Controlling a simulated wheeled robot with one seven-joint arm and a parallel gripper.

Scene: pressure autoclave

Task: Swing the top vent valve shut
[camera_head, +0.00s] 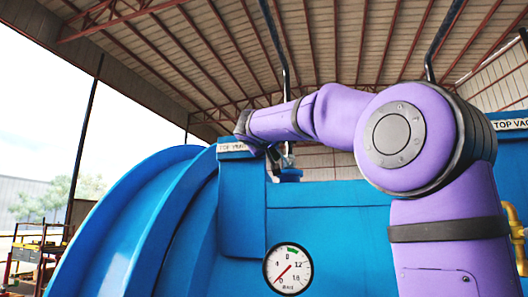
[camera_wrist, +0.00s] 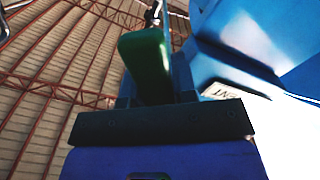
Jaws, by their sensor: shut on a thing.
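The vent valve's green handle (camera_wrist: 145,62) shows in the wrist view, rising from between the dark fingers of my gripper (camera_wrist: 155,82). My gripper is shut on this handle. In the head view, my purple arm reaches over the blue autoclave (camera_head: 325,222) to the spot behind the top vent label (camera_head: 233,147). The label also shows partly in the wrist view (camera_wrist: 236,93).
A round pressure gauge (camera_head: 288,270) is on the autoclave's front, its needle at the low left. A second label (camera_head: 511,124) stands at the right edge. Dark vertical pipes rise behind the vessel. A yellow pipe (camera_head: 515,232) is at far right.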

